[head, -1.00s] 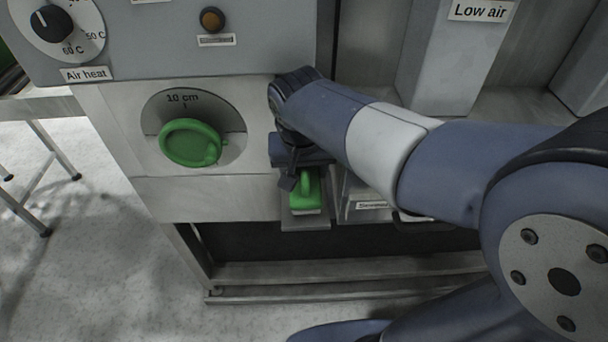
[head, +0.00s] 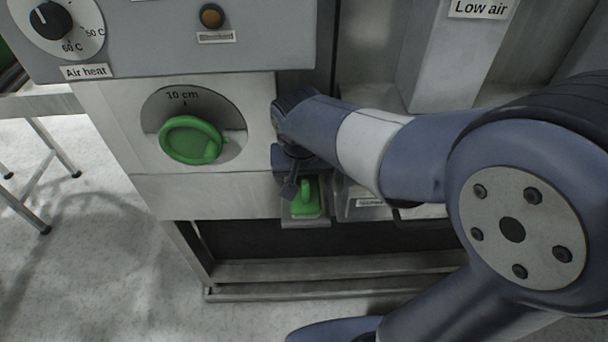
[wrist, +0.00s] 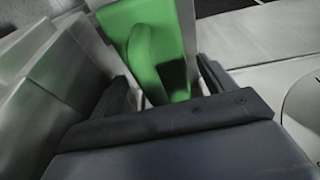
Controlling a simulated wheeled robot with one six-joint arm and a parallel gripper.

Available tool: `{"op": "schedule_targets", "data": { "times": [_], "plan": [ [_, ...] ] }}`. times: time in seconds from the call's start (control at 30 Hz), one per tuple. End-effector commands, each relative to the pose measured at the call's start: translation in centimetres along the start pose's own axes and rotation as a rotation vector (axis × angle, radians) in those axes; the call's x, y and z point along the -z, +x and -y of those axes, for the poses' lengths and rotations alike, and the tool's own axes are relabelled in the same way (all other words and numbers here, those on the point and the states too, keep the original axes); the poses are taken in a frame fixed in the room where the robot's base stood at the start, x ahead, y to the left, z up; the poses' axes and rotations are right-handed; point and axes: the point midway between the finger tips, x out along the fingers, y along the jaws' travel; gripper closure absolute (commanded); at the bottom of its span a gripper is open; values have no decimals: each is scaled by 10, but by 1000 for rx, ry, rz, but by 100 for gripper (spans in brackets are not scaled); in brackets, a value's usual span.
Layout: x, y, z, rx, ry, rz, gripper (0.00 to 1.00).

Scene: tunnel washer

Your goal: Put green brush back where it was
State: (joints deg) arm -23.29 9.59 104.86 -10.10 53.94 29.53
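The green brush (head: 306,197) rests on a small grey holder (head: 303,222) below the front panel in the head view. It has a flat green base and a raised green handle. In the wrist view the brush (wrist: 150,45) fills the top middle. My gripper (head: 294,188) is at the brush, partly hiding it in the head view. In the wrist view its two dark fingers (wrist: 165,88) stand apart on either side of the handle, with a gap on the right side. I cannot tell whether the left finger touches the handle.
A larger green handle (head: 190,140) sits in a round recess marked 10 cm, left of my gripper. A labelled grey bin (head: 362,208) stands close on the right of the holder. An Air heat knob (head: 50,20) is at upper left. Open floor (head: 80,260) lies at lower left.

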Motion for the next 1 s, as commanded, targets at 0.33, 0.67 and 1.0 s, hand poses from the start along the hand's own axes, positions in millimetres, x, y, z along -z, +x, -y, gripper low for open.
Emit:
{"op": "schedule_targets", "data": {
  "times": [0.33, 0.67, 1.0],
  "plan": [
    [2, -7, 0, 1, 0, -1, 22],
    [2, -73, 0, 2, 0, -5, 22],
    [1, -120, 0, 0, 0, -1, 22]
  ]
}}
